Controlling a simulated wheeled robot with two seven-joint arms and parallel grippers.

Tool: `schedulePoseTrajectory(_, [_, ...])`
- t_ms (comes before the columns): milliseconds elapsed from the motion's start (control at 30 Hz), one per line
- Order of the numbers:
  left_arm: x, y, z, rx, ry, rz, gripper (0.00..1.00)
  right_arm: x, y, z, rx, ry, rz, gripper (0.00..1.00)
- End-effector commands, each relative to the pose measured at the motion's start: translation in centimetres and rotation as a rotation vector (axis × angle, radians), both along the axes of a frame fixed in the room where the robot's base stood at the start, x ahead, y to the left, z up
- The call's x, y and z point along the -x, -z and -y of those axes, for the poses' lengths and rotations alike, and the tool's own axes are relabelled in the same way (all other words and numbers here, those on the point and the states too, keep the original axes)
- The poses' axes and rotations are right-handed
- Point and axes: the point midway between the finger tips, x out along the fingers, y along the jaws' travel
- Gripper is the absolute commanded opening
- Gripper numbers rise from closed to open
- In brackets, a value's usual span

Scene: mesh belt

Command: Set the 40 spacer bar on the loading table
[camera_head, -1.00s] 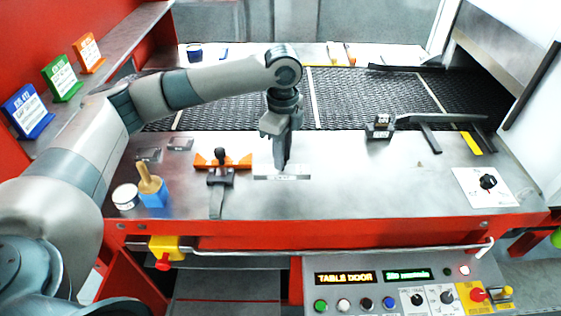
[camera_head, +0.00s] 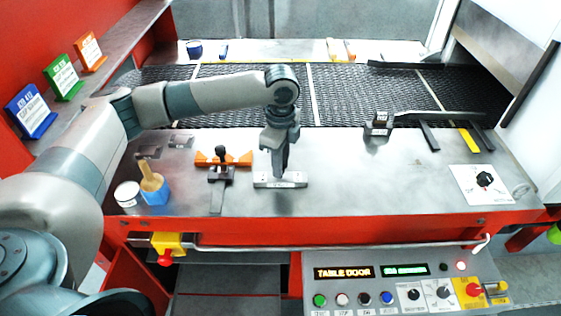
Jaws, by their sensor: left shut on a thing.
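A short light-grey metal bar (camera_head: 262,181), which I take for the spacer bar, is level at the middle of the steel loading table (camera_head: 345,193). Its small label is too small to read. My left gripper (camera_head: 279,171) points down and is shut on the middle of this bar, its fingers hiding part of the bar's back. The bar is at or just over the table top; I cannot tell whether it touches. My right gripper is not in view.
An orange fixture with a black clamp (camera_head: 218,178) stands just left of the bar. A blue pot with a brush (camera_head: 154,193) and a white tin (camera_head: 127,195) are farther left. A dark block (camera_head: 378,128) and bars (camera_head: 429,137) lie back right. The mesh belt (camera_head: 350,95) is behind.

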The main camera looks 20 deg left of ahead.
Motion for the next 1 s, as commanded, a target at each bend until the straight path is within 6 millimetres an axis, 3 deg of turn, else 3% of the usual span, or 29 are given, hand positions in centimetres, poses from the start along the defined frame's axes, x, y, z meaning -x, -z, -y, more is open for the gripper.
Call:
schedulePoseTrajectory(233, [0.0, 0.2, 0.0, 0.001, 0.000, -0.001, 0.00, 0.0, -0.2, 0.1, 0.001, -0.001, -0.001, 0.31])
schedulePoseTrajectory(267, [0.0, 0.3, 0.0, 0.001, 0.000, -0.001, 0.27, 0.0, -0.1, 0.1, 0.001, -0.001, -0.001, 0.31])
schedulePoseTrajectory(300, [0.0, 0.3, 0.0, 0.001, 0.000, -0.001, 0.36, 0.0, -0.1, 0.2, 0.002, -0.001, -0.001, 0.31])
schedulePoseTrajectory(333, [0.0, 0.3, 0.0, 0.001, 0.000, -0.001, 0.38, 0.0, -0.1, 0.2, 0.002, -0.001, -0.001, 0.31])
schedulePoseTrajectory(767, [0.0, -0.1, 0.0, 0.000, 0.001, 0.001, 0.38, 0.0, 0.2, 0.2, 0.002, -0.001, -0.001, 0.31])
schedulePoseTrajectory(1000, [-0.1, -2.6, 0.0, 0.001, 0.001, 0.003, 0.38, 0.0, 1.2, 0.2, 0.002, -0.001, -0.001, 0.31])
